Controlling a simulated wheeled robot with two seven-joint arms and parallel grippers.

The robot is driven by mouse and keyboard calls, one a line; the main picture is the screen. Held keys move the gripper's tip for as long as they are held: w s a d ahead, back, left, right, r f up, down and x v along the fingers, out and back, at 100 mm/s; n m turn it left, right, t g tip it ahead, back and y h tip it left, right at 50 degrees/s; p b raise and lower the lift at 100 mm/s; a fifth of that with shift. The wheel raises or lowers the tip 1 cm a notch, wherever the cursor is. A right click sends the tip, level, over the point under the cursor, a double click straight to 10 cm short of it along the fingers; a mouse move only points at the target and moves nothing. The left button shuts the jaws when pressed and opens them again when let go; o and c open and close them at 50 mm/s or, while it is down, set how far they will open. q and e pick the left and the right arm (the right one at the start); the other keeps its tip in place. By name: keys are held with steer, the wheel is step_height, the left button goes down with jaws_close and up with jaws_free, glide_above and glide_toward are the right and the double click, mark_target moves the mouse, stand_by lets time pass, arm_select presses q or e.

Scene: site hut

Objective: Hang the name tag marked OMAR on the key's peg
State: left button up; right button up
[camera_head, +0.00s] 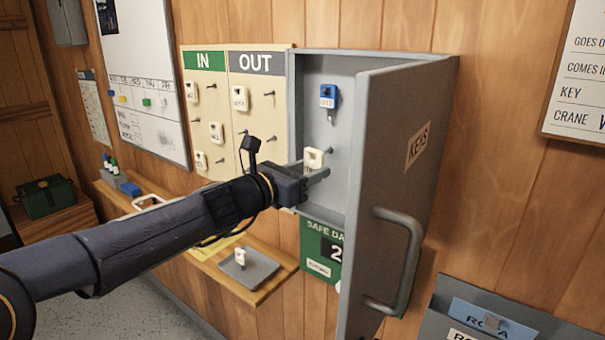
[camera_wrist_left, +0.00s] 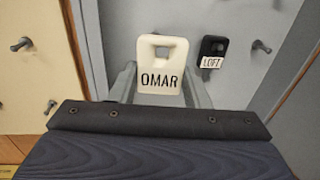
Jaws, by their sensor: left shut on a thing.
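The cream name tag marked OMAR (camera_wrist_left: 160,78) is held upright between the fingers of my left gripper (camera_head: 316,172). It also shows in the head view (camera_head: 313,158), in front of the inside of the grey key cabinet (camera_head: 362,62). In the left wrist view a black key tag marked LOFT (camera_wrist_left: 213,48) hangs just right of the name tag, with a bare peg (camera_wrist_left: 262,46) further right. In the head view a blue key tag (camera_head: 328,96) hangs higher in the cabinet. I cannot tell whether the name tag touches a peg. My right gripper is not in view.
The open cabinet door (camera_head: 390,180) with its handle (camera_head: 408,262) stands right of my gripper. The IN and OUT board (camera_head: 233,75), with several tags and bare pegs, is left of the cabinet. A shelf (camera_head: 268,292) with a grey pad (camera_head: 250,268) is below.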

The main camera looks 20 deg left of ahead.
arm_select(q)
steer(key=shift+a+x, duration=0.1)
steer(key=shift+x, duration=0.95)
steer(key=shift+a+x, duration=0.15)
steer(key=shift+x, duration=0.9)
steer(key=shift+w+f, duration=0.1)
steer(key=shift+w, duration=0.05)
steer(key=shift+f+b, duration=0.25)
steer(key=shift+b, duration=0.1)
steer(key=o, duration=0.9)
steer(key=shift+a, duration=0.1)
